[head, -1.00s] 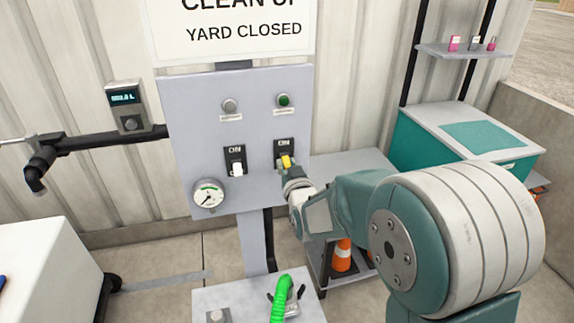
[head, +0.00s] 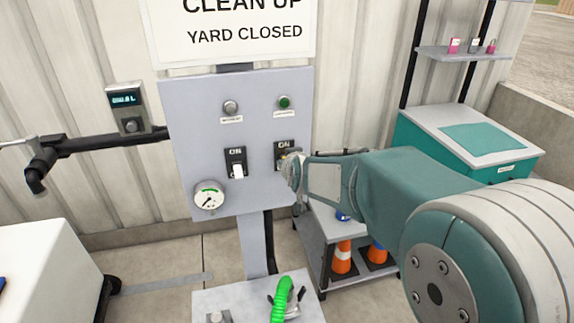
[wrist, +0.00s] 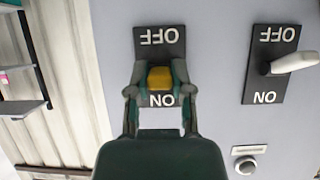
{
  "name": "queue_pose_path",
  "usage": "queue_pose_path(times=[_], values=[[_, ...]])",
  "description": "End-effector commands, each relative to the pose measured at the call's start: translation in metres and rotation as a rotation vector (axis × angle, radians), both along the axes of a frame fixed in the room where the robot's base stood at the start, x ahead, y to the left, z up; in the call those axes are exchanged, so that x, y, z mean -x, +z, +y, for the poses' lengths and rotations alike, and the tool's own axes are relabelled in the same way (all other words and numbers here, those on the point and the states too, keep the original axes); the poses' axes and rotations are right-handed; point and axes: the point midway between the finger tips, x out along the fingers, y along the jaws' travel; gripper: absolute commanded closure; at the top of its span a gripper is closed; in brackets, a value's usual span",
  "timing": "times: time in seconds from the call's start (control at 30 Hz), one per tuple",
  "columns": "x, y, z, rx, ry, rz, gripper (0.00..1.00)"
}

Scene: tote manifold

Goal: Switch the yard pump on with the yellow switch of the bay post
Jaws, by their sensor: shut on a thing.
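The bay post's grey panel (head: 205,140) carries two switches on black plates marked ON at the top and OFF at the bottom. The yellow switch (wrist: 160,78) is the right one in the head view, where my gripper (head: 291,166) mostly hides it. In the wrist view, which shows the panel upside down, my gripper (wrist: 160,82) has a finger on each side of the yellow lever and is shut on it. The yellow cap appears nearer the ON lettering; its exact tilt is unclear. The white switch (head: 237,171) sits to the left, its lever low; it also shows in the wrist view (wrist: 292,63).
A green lamp (head: 284,102) is above the yellow switch and a grey lamp (head: 230,107) above the white one. A gauge (head: 209,195) is at lower left. A green hose (head: 282,300) lies below.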

Motion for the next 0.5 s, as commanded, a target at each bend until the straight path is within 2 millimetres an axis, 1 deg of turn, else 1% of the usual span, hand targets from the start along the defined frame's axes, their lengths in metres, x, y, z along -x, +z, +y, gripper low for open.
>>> queue_pose_path(times=[0.03,0.23,0.5], values=[[-0.0017,0.0031,0.0009,0.001,0.003,0.014,1.00],[-0.0011,0.0059,0.0055,0.018,0.023,0.101,1.00],[-0.0037,0.0100,0.0025,0.064,0.003,0.230,1.00]])
